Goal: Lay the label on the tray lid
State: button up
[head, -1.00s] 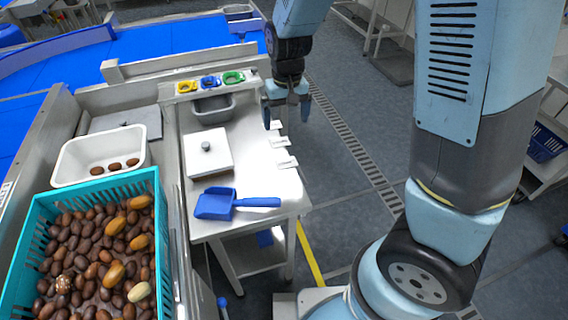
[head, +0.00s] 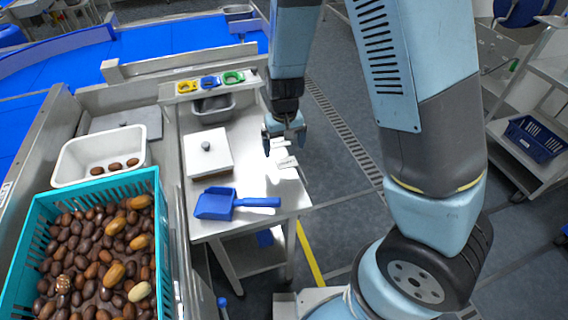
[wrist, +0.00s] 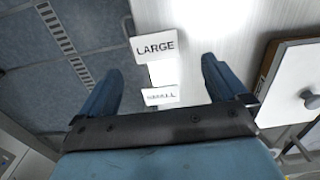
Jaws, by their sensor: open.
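The tray lid (head: 207,154) is a white square plate with a grey knob, lying on a tray on the white worktable; part of it also shows at the right of the wrist view (wrist: 290,72). White label cards lie along the table's right edge. The wrist view shows one reading LARGE (wrist: 156,45) and one reading SMALL (wrist: 160,96), with part of another white card between them. One card (head: 287,162) is clear in the head view; others are partly hidden by my gripper. My gripper (head: 285,146) is open and empty above the cards, right of the lid.
A blue scoop (head: 216,204) lies in front of the lid. A grey bin (head: 213,105) and yellow, blue and green rings stand behind it. A teal crate (head: 90,187) of dates and a white tub (head: 69,166) with a few dates are at left. Floor lies beyond the right edge.

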aim_at(286, 163)
jog(key=f, duration=0.3)
jog(key=shift+s+d+f, duration=0.25)
jog(key=shift+s+d, duration=0.1)
jog(key=shift+d, duration=0.05)
jog(key=shift+f, duration=0.65)
jog(key=shift+c, duration=0.5)
jog(key=c, duration=1.1)
